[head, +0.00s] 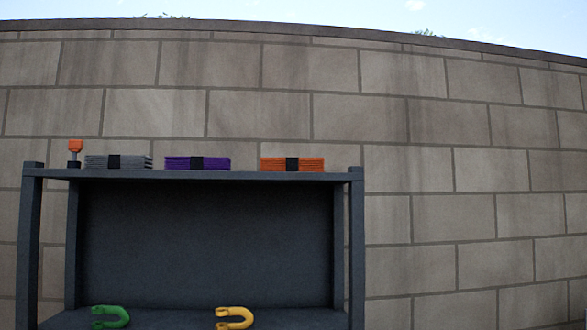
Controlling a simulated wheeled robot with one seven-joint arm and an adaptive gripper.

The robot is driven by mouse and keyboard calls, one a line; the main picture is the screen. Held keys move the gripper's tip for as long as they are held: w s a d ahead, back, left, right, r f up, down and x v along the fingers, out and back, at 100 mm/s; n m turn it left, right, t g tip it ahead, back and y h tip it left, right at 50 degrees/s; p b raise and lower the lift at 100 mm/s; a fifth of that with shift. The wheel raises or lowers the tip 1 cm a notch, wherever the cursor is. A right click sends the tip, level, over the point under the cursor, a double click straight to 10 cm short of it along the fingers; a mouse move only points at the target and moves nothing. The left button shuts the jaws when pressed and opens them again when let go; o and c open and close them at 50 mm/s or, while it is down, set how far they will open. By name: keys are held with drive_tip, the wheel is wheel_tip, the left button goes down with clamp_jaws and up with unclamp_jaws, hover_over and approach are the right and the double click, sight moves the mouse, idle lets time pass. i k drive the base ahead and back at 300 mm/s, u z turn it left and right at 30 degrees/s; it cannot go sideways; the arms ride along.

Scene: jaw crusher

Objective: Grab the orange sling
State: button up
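The orange sling (307,164) lies as a flat folded bundle with a black band around its middle. It rests on the top shelf of a dark grey rack (245,176), near the right end, in the head view. Its sides are clear of other things. My gripper is not in view.
A purple sling (215,163) and a grey sling (134,162) lie further left on the top shelf, beside a small orange-topped object (75,150). Green (112,317) and yellow (236,318) shackles sit on the lower shelf. A block wall (450,170) stands behind.

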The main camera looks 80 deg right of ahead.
sight(292, 166)
drive_tip(key=k, duration=0.9)
drive_tip(key=z, duration=1.6)
